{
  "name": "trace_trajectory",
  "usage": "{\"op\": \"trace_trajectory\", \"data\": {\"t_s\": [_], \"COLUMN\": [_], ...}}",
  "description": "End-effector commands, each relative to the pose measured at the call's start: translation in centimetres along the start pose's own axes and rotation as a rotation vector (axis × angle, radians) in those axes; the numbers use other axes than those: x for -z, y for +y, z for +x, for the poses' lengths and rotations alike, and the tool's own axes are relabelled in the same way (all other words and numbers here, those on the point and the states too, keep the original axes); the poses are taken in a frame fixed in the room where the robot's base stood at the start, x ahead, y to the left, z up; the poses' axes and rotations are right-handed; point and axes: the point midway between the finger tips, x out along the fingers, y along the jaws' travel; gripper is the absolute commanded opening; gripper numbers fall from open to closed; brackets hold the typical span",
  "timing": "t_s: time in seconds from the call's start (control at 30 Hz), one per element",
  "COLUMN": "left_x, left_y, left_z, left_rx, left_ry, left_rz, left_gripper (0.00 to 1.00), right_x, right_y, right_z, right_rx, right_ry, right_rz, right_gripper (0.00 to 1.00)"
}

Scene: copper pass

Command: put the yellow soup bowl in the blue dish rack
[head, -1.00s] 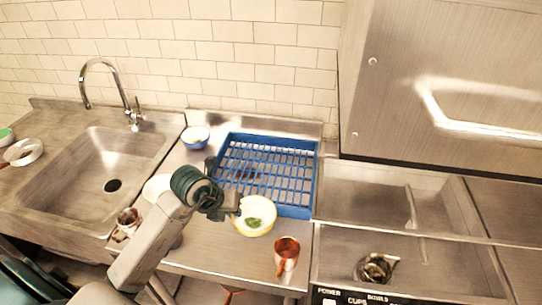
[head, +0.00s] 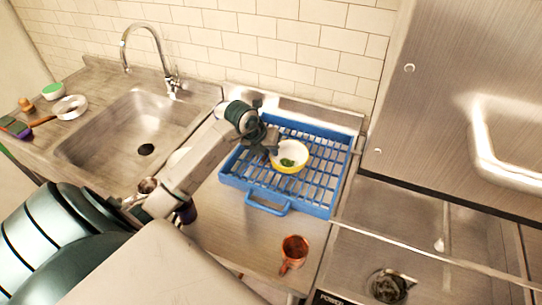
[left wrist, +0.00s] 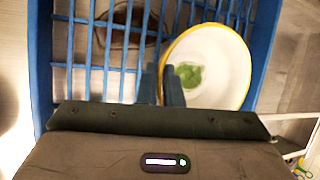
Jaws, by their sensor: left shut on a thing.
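The yellow soup bowl (head: 291,154), white inside with a green patch at its bottom, is over the middle of the blue dish rack (head: 262,196). My left gripper (head: 269,149) is shut on the bowl's left rim. In the left wrist view the bowl (left wrist: 226,53) is right of the fingertips (left wrist: 160,80), with the rack's slats (left wrist: 88,45) around it. I cannot tell whether the bowl touches the rack floor. My right gripper is not in view.
An orange-brown mug (head: 294,250) stands on the counter in front of the rack. The sink (head: 100,150) with its tall faucet (head: 172,80) is at left. A metal basin (head: 400,215) is at right. A dark object (left wrist: 124,25) shows at the rack in the left wrist view.

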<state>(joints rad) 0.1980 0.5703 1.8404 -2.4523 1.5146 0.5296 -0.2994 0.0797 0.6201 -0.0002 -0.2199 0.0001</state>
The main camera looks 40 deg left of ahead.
Motion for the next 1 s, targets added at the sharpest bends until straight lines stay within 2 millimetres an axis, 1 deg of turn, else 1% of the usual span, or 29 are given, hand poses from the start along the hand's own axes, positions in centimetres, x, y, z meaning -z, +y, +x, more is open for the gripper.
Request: {"op": "trace_trajectory", "data": {"t_s": [0.03, 0.1, 0.2, 0.27, 0.4, 0.47, 0.73, 0.87, 0.9, 0.97, 1.0], "left_x": [-0.7, -1.3, -1.6, -1.4, -0.5, -0.3, -0.3, -0.1, -0.2, -0.2, -0.2], "left_y": [0.4, 0.6, 0.8, 1.0, 1.6, 1.8, 1.8, 1.9, 1.9, 1.9, 1.9], "left_z": [0.4, 0.5, 0.8, 1.2, 3.1, 3.7, 3.7, 4.1, 4.0, 4.0, 4.0], "left_rx": [0.000, 0.001, 0.002, 0.002, 0.001, 0.001, 0.001, 0.001, 0.000, 0.000, 0.000], "left_ry": [-0.002, -0.002, -0.001, 0.000, 0.002, 0.001, 0.000, 0.000, 0.001, 0.001, 0.001], "left_rz": [-0.001, -0.001, 0.000, 0.001, 0.000, -0.001, 0.000, 0.000, 0.000, 0.000, 0.000], "left_gripper": [0.00, 0.00, 0.00, 0.00, 0.00, 0.00, 0.00, 0.00, 0.14, 0.25, 0.28], "right_x": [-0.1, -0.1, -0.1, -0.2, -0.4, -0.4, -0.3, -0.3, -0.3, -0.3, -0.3], "right_y": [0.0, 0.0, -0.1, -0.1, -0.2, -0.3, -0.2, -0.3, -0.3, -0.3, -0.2], "right_z": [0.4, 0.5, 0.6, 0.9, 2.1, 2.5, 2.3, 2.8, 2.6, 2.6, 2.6], "right_rx": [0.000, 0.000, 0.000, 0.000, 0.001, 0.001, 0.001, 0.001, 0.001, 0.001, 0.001], "right_ry": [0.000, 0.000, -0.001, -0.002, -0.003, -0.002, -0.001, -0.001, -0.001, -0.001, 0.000], "right_rz": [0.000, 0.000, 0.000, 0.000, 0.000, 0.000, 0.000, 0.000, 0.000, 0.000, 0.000], "right_gripper": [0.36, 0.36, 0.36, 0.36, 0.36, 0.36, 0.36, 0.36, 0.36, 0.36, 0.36]}}
